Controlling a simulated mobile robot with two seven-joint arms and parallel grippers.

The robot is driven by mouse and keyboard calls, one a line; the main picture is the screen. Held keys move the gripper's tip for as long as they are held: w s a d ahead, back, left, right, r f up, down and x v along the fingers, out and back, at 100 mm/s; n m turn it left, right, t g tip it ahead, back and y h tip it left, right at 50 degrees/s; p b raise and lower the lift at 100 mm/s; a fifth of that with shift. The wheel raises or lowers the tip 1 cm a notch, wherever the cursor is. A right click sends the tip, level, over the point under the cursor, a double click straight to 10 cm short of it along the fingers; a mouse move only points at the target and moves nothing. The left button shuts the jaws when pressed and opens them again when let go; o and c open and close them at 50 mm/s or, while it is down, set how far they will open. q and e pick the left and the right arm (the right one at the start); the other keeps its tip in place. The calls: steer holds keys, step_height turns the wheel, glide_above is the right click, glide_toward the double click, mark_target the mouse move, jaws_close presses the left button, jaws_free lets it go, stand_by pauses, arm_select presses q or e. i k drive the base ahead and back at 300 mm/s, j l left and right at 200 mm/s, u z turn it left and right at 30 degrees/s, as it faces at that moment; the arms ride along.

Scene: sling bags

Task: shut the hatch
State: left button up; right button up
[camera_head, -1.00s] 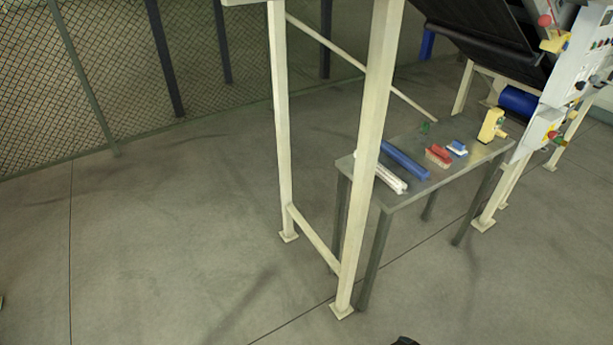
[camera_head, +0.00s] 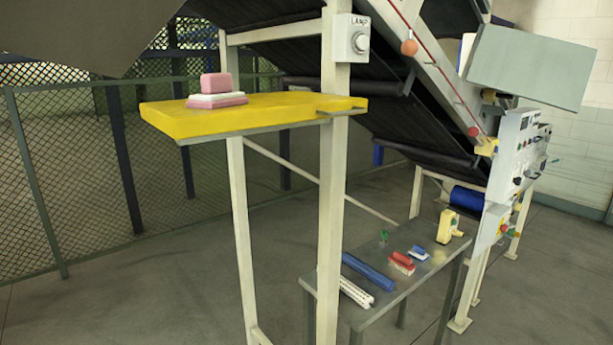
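A flat grey-green panel (camera_head: 530,66), which looks like the hatch, stands out at an angle above the control box at the upper right. It appears to be swung open; its hinge is not clear. A white part (camera_head: 466,52) shows beside its left edge. Neither of my grippers is in view, so where they are relative to the panel cannot be seen.
A black inclined conveyor (camera_head: 400,110) runs beside the control box (camera_head: 520,140). A yellow shelf (camera_head: 265,112) on cream posts holds pink and white blocks (camera_head: 218,92). A low table (camera_head: 400,290) carries brushes, rolls and a yellow device (camera_head: 447,227). Open floor lies at the lower left.

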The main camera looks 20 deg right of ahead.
mark_target(548, 71)
steer(key=i+l+u, duration=0.1)
steer(key=l, duration=0.4)
steer(key=i+l, duration=0.1)
steer(key=l, duration=0.45)
steer(key=i+l+u, duration=0.15)
steer(key=l, duration=0.9)
steer(key=i+l+u, duration=0.2)
steer(key=l, duration=0.65)
steer(key=k+l+u, duration=0.1)
steer(key=l+u, duration=0.15)
steer(key=l, duration=0.55)
steer(key=l+u, duration=0.2)
steer(key=l, duration=0.65)
steer(key=k+l+u, duration=0.2)
steer(key=l, duration=0.6)
steer(key=k+l+u, duration=0.1)
steer(key=l, duration=0.35)
steer(key=k+l+u, duration=0.1)
steer(key=l, duration=0.3)
steer(key=k+l+u, duration=0.1)
steer(key=l, duration=0.35)
steer(key=k+l+u, duration=0.1)
steer(key=l, duration=0.3)
steer(key=k+l+u, duration=0.15)
steer(key=k+l, duration=0.15)
steer(key=l, duration=0.3)
steer(key=i+l, duration=0.15)
steer(key=l, duration=0.15)
